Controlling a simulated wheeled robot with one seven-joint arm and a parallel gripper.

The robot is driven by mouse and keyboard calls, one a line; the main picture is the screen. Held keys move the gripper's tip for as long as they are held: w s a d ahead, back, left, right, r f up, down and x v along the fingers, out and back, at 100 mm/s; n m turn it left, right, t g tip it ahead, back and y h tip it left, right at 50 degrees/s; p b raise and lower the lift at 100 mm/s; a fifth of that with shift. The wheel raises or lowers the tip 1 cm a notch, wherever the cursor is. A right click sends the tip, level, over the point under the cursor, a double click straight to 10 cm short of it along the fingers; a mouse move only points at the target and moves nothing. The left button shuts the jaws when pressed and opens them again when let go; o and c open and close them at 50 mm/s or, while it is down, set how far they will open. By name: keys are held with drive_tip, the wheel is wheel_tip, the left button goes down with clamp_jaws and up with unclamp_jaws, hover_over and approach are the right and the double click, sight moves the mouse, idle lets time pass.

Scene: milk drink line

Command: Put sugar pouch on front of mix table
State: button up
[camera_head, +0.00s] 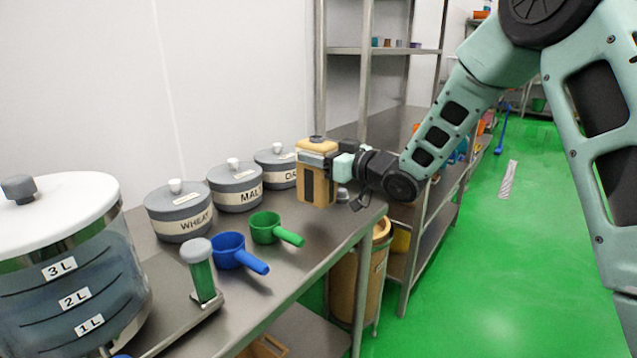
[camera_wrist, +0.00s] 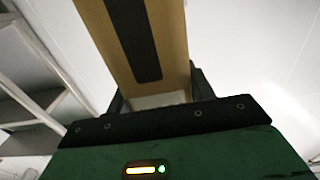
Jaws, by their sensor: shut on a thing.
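The sugar pouch appears to be the tan pouch (camera_head: 311,190) with a dark stripe and a round cap on top. My gripper (camera_head: 318,160) is shut on it and holds it upright near the far right end of the steel table (camera_head: 262,294). I cannot tell whether its base touches the table top. In the wrist view the pouch (camera_wrist: 172,35) fills the upper middle, and the fingers are mostly hidden behind it and the gripper body.
Lidded grey jars (camera_head: 234,188) stand along the wall. A large clear tank (camera_head: 75,262) stands left. Steel shelves (camera_head: 385,51) rise behind; a tan bin (camera_head: 352,290) stands below.

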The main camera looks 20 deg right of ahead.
sight(319, 173)
drive_tip(key=shift+f, duration=2.15)
drive_tip(key=shift+f+b, duration=0.2)
drive_tip(key=shift+b, duration=0.1)
drive_tip(key=o, duration=1.4)
drive_tip(key=shift+r, duration=0.15)
